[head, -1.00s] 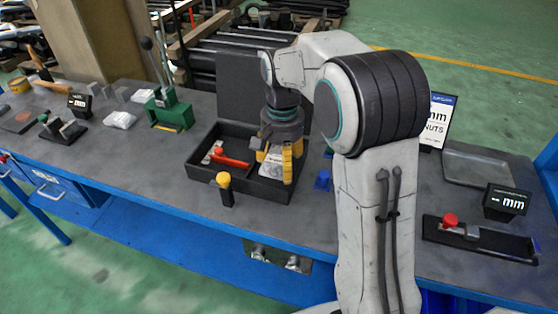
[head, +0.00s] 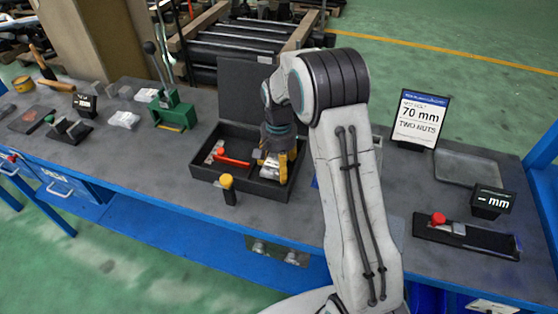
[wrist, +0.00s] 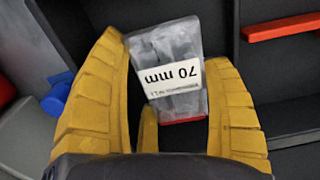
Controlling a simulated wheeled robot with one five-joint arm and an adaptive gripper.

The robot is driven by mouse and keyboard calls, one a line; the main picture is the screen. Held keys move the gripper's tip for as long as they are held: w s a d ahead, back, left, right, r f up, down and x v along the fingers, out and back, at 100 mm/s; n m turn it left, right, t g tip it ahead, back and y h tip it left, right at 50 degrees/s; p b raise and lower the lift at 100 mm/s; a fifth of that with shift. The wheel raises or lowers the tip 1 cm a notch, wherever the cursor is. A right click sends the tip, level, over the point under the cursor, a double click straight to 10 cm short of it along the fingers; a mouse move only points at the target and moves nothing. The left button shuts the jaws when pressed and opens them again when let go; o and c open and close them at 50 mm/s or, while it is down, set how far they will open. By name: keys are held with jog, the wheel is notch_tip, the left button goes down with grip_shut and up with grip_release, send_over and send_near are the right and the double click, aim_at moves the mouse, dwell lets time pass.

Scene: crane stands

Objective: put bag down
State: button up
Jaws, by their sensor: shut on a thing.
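My gripper (wrist: 167,52) has yellow fingers on both sides of a clear bag (wrist: 178,48) with a white "70 mm" label and is shut on it. In the head view my gripper (head: 279,166) is low over the right compartment of a black divided box (head: 231,184). The bag (head: 269,161) shows there as a small pale patch, partly hidden by the fingers. In the wrist view the bag lies within dark walls. I cannot tell whether it touches the box floor.
A red-handled tool (head: 231,160) lies in the box's left compartment. A yellow-topped post (head: 227,183) stands at its front. A green press (head: 173,112) is to the left. A "70 mm two nuts" sign (head: 418,118) and a grey tray (head: 468,167) are to the right.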

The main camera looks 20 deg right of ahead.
jog(key=shift+f, duration=0.3)
jog(key=shift+f, duration=0.1)
jog(key=o, duration=1)
